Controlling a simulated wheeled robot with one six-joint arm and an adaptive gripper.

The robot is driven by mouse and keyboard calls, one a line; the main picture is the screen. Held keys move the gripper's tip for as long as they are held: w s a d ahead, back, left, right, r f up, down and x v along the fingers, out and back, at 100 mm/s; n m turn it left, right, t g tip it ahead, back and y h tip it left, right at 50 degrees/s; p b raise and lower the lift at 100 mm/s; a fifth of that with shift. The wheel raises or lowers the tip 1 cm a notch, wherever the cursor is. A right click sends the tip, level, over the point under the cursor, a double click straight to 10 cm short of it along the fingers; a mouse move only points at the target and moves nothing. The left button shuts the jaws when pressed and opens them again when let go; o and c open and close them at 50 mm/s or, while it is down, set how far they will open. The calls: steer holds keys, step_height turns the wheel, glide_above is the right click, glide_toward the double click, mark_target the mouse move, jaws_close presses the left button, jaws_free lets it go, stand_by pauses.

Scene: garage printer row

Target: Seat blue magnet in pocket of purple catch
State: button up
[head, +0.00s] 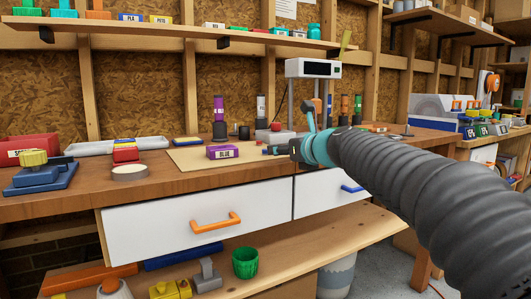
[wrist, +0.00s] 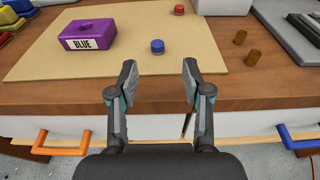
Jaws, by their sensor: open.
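The purple catch (wrist: 88,34) lies on the tan mat, with a white label reading BLUE on its front and an opening in its top. It also shows in the head view (head: 222,152). The blue magnet (wrist: 157,46) is a small round disc on the mat, to the right of the catch and apart from it. My gripper (wrist: 158,72) is open and empty, at the mat's front edge on the near side of the blue magnet. In the head view my gripper (head: 288,149) is right of the catch, and the blue magnet is hard to make out.
The tan mat (wrist: 60,68) lies on the wooden bench. An orange drawer handle (head: 215,222) sticks out below the bench.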

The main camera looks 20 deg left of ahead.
mark_target(269, 156)
steer(key=shift+x, duration=3.6)
steer(key=shift+s+a+f, duration=0.1)
steer(key=shift+f, duration=0.05)
steer(key=shift+c, duration=0.2)
jaws_close()
